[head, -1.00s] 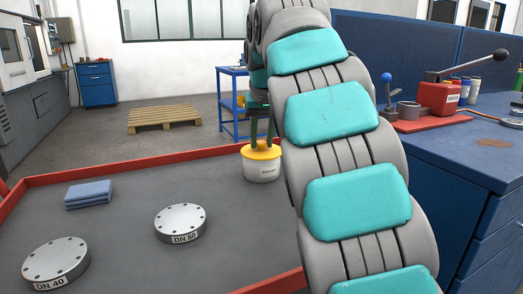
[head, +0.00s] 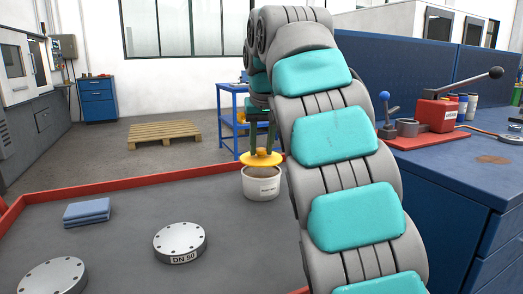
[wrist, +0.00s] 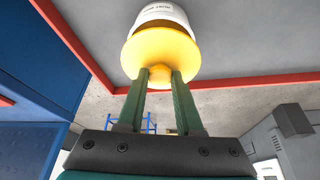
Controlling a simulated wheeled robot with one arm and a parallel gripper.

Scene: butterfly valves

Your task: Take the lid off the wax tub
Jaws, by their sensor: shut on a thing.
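The yellow lid (head: 262,160) is just above the tub's rim, with a small gap at the front. My gripper (head: 262,146) points down with its green fingers shut on the lid's knob. In the wrist view the fingers (wrist: 160,82) grip the knob from both sides, the lid (wrist: 160,52) spreads beyond them, and the tub (wrist: 160,14) shows past it.
The grey-topped table (head: 120,222) has a red raised edge (head: 130,187). Two round metal flanges (head: 180,241) and a folded blue cloth (head: 87,212) lie on its left. A blue workbench (head: 455,200) with a red lever tool (head: 437,115) is at right. My arm hides the table's right part.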

